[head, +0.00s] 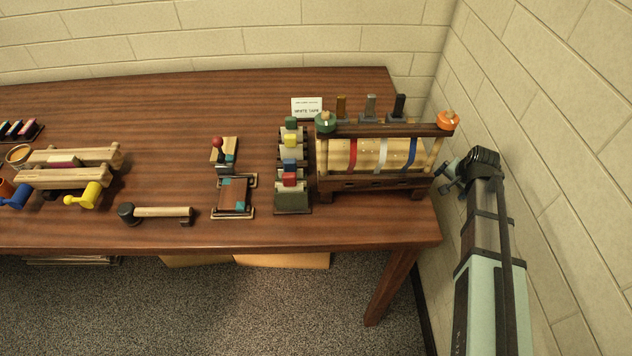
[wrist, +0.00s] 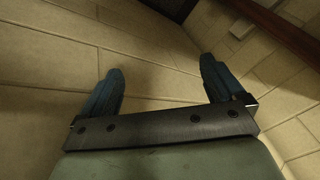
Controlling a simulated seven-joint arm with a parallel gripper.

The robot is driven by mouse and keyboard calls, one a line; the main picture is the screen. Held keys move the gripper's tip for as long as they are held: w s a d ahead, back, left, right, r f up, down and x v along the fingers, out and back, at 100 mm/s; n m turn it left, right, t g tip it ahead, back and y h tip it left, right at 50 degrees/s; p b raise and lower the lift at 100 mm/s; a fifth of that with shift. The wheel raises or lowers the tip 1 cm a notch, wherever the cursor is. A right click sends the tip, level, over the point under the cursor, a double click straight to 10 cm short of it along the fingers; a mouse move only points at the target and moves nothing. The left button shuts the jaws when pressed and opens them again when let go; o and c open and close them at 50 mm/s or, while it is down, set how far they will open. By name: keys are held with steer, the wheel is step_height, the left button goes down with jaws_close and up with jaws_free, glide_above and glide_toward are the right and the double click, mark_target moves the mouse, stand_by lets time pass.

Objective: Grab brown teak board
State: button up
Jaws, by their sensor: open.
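My gripper (head: 441,178) is beyond the table's right end, beside the wall, well to the right of the board. In the wrist view the two blue fingers of my gripper (wrist: 162,68) stand apart with nothing between them. The board is not seen in the wrist view.
A wooden rack (head: 375,183) with coloured bands stands between my gripper and the board. A stand of coloured blocks (head: 292,203) is left of it. A red-knobbed tool (head: 217,143) is behind the board, and a light-handled roller (head: 160,212) is left. The back table is clear.

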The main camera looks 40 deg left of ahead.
steer(key=w+a+r+n+t+y, duration=0.1)
steer(key=a+r, duration=0.5)
steer(key=r, duration=0.5)
steer(key=w+a+r+n+t+y, duration=0.15)
steer(key=a+r, duration=0.35)
steer(key=r, duration=0.6)
steer(key=w+a+r+n+t+y, duration=0.1)
steer(key=w+a+r+y, duration=0.1)
steer(key=a+r, duration=0.6)
steer(key=s+a+r, duration=0.3)
steer(key=s+r, duration=0.1)
steer(key=r, duration=0.5)
steer(key=n+g+h, duration=0.4)
steer(key=n, duration=0.2)
glide_above(233, 194)
steer(key=s+d, duration=0.1)
steer(key=d, duration=0.1)
steer(key=f, duration=1.8)
steer(key=shift+s+a+f, duration=0.1)
steer(key=shift+s+f, duration=0.05)
steer(key=shift+s, duration=0.05)
steer(key=shift+s+x, duration=0.15)
steer(key=shift+x, duration=1.15)
steer(key=shift+s+x, duration=0.15)
steer(key=shift+x, duration=1.15)
